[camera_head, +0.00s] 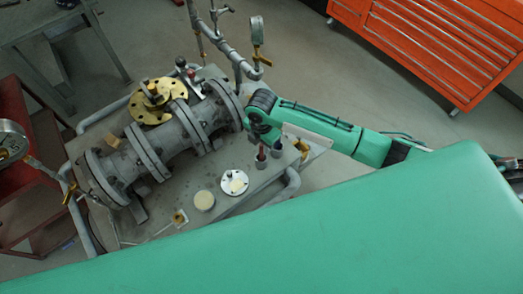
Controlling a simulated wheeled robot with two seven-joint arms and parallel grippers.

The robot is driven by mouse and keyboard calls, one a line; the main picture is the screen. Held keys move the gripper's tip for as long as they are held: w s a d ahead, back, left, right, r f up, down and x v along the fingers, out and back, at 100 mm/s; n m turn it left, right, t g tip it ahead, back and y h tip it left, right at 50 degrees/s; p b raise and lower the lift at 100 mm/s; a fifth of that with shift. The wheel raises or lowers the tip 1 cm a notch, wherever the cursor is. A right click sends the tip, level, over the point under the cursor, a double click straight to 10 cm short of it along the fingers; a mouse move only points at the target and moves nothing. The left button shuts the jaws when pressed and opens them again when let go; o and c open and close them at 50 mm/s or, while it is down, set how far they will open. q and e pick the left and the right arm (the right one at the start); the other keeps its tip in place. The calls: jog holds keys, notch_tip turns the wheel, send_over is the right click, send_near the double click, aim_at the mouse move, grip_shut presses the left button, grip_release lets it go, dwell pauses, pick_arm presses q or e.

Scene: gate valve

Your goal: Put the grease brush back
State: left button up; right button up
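My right gripper (269,154) hangs at the right end of the grey bench, beside the pipe flange. Its two dark, reddish-tipped fingers show apart, and I see nothing clearly held between them. A small brass-coloured piece with a thin pale rod (178,217) lies near the bench's front edge; I cannot tell if it is the grease brush. A round tin with a pale top (204,200) stands left of the gripper, beside a light flanged disc (235,183). My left gripper is out of view.
The grey gate valve and pipe (170,143) with a brass flange (155,103) fill the back of the bench. Gauges stand on pipes at the back (257,30) and left (13,142). An orange drawer cabinet (440,45) and a red cart (35,185) stand away on the floor.

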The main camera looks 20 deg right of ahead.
notch_tip(320, 180, up, 7)
jog(key=shift+f+b, duration=0.15)
jog(key=shift+b, duration=0.4)
